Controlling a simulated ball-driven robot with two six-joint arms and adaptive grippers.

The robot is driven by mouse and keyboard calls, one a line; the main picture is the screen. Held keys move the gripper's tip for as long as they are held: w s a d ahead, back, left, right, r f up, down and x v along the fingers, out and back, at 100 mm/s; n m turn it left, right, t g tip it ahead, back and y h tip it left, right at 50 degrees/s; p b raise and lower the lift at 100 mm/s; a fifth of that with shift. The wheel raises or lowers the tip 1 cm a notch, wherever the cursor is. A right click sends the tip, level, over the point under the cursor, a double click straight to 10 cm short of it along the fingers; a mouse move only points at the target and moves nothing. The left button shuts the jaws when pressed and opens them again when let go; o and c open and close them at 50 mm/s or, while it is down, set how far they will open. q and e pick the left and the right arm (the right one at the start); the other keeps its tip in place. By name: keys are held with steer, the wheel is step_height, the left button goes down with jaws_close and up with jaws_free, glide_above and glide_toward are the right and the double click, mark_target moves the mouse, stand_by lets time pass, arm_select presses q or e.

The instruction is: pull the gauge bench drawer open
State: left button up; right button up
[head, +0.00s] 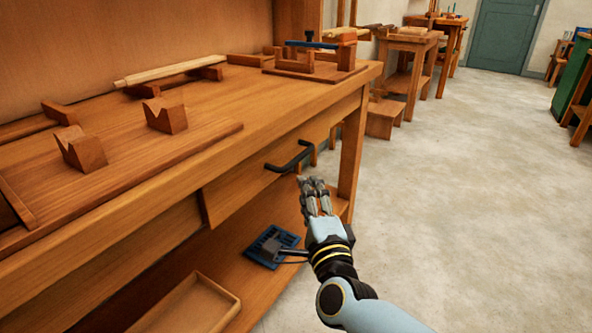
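The gauge bench (215,105) fills the left of the head view. Its drawer front (238,191) sits below the bench top and carries a dark bar handle (290,158). I cannot tell whether the drawer stands slightly out or is fully in. My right gripper (311,181) is just below and to the right of the handle, its fingers pointing up and away from me. The fingers appear apart from the handle and hold nothing that I can see. They lie close together, and their opening is unclear from this angle. My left gripper is out of view.
On the bench top are V-shaped wooden blocks (166,115), a pale rod (172,71) and a wooden fixture (315,62). A blue item (268,246) and a shallow tray (192,305) lie on the lower shelf. The bench leg (352,150) stands beyond the handle. Floor at right is clear.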

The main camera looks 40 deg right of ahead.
mark_target(298, 156)
steer(key=shift+m, duration=0.3)
steer(key=x, duration=0.7)
steer(key=r+x, duration=0.1)
steer(key=x, duration=0.3)
steer(key=shift+s+d+b, duration=0.1)
steer(key=shift+d+b, duration=0.1)
steer(key=shift+b, duration=0.1)
steer(key=shift+f, duration=0.1)
jaws_close()
steer(key=shift+s, duration=0.1)
